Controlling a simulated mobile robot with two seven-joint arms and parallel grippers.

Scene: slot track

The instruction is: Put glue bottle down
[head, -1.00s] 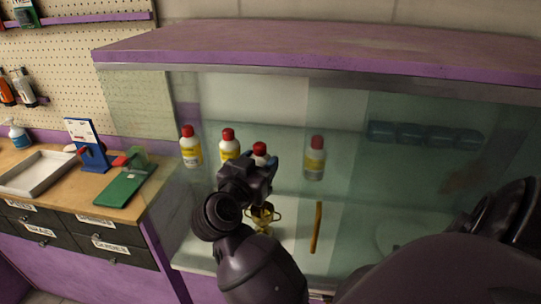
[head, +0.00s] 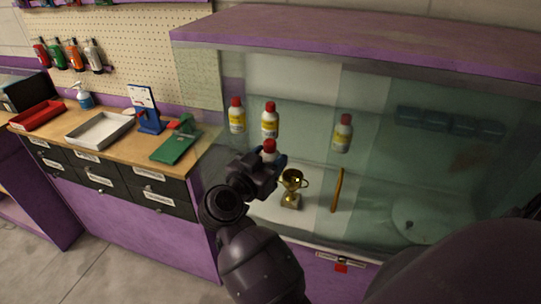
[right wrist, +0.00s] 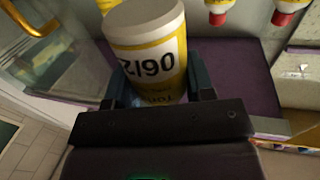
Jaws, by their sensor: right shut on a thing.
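My right gripper (head: 272,164) is shut on a glue bottle (head: 269,147) inside the glass cabinet. In the head view only the red cap and a little of the body show above the jaws. In the right wrist view the held bottle (right wrist: 146,45) fills the space between the fingers, with its pale end and yellow label facing the camera. Two more glue bottles (head: 237,115) and (head: 270,120) stand upright on the glass shelf behind it. Another bottle (head: 342,133) shows farther right, possibly a reflection. My left gripper is not in view.
A gold trophy (head: 291,188) and a yellow-brown stick (head: 337,190) are on the lower level of the cabinet. Blue items (head: 450,123) sit at the right. The wooden workbench at left holds a white tray (head: 100,130) and a green board (head: 176,147).

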